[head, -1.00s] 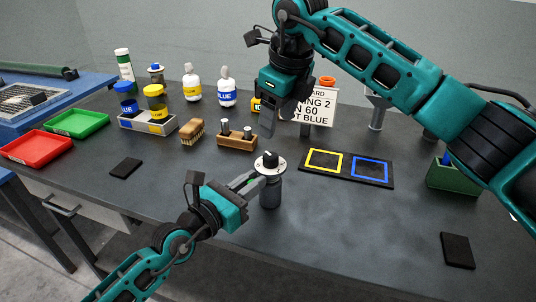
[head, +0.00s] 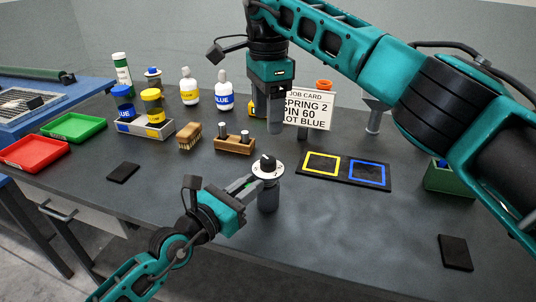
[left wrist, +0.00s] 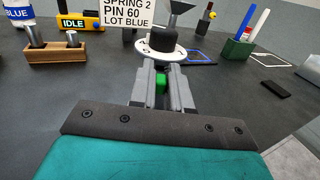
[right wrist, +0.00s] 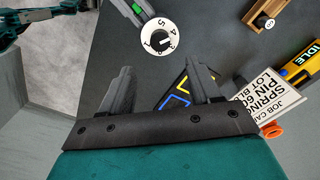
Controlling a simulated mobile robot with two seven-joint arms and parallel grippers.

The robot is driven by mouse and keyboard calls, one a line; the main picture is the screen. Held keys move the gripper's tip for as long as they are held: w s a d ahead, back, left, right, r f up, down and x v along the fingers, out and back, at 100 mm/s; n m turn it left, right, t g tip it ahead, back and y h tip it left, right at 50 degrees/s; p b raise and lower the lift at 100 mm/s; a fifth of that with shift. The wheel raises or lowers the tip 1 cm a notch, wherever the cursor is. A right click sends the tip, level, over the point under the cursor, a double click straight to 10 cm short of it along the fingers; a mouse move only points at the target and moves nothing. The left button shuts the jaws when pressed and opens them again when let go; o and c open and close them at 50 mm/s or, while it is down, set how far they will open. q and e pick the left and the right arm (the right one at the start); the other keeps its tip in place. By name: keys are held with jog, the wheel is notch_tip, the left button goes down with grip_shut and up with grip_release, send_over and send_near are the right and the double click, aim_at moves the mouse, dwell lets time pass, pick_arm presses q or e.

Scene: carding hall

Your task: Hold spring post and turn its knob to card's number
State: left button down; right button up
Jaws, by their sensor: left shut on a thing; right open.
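The spring post (head: 268,196) stands upright on the table, a dark cylinder with a white numbered dial (right wrist: 160,25) and a black knob (head: 267,162) on top. My left gripper (head: 255,183) is shut on the post below the dial. My right gripper (head: 268,128) is open and empty, behind and above the post, apart from the knob. In the right wrist view the knob (right wrist: 156,39) lies beyond the fingers; its pale mark seems to point near the 3. The job card (head: 306,108) reads SPRING 2, PIN 60, LOT BLUE.
A wooden block with two pins (head: 235,145), a brush (head: 190,136) and bottles (head: 223,91) stand behind left. A black board with yellow and blue squares (head: 336,181) lies right of the post. A green box (head: 440,181) is farther right.

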aim_at(268, 159)
notch_tip(268, 159, down, 10)
jog(key=shift+f, duration=0.15)
dwell(0.3)
jog(key=c, duration=1)
jog(key=shift+c, duration=0.2)
